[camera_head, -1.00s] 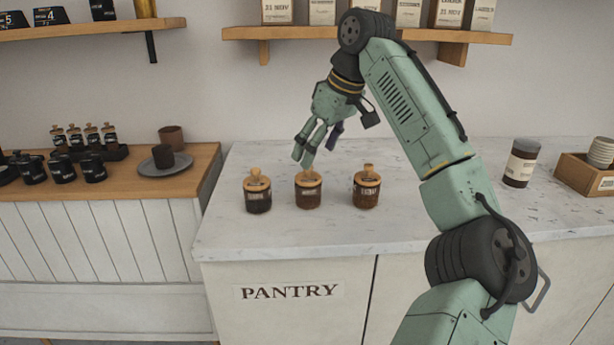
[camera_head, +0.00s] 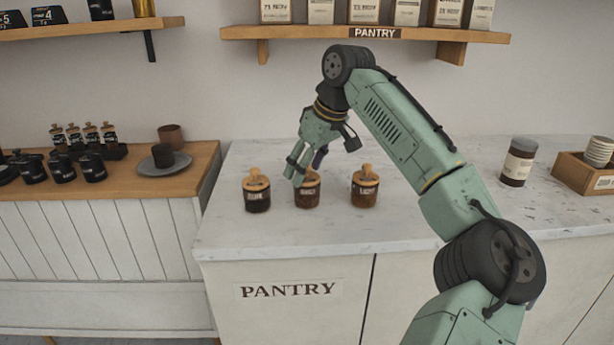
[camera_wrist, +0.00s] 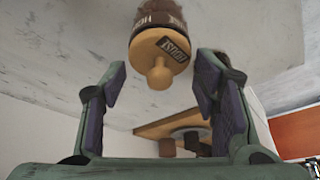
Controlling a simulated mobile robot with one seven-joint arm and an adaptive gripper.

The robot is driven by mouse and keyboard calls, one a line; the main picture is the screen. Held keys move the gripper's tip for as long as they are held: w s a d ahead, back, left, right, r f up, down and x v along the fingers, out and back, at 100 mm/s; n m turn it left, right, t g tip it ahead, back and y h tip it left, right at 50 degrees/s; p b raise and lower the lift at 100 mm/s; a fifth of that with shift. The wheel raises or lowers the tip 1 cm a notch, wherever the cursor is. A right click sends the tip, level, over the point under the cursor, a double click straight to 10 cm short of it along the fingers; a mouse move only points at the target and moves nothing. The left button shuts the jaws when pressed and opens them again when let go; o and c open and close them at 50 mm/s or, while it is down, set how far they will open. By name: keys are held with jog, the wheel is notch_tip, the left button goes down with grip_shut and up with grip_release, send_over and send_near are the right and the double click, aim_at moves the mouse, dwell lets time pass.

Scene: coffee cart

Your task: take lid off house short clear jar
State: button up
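Three short clear jars with dark contents and wooden knobbed lids stand in a row on the marble counter. The middle jar (camera_head: 308,199) is partly covered by my gripper (camera_head: 297,172), whose fingertips are at its lid. In the wrist view one jar (camera_wrist: 150,18) shows at the top, with a tag that appears to read HOUSE on its wooden lid (camera_wrist: 148,48). The lid's round knob (camera_wrist: 160,76) lies between the lines of my two purple-padded fingers, with space on both sides. My gripper is open and empty. The lid is on the jar.
A left jar (camera_head: 256,196) and a right jar (camera_head: 364,190) stand close on either side. A larger dark jar (camera_head: 518,161) and a wooden box of cups (camera_head: 590,172) are far right. A shelf (camera_head: 390,33) hangs above. The front counter is clear.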

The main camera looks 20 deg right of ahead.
jog(key=c, duration=0.6)
jog(key=shift+o, duration=0.2)
jog(key=shift+r, duration=0.1)
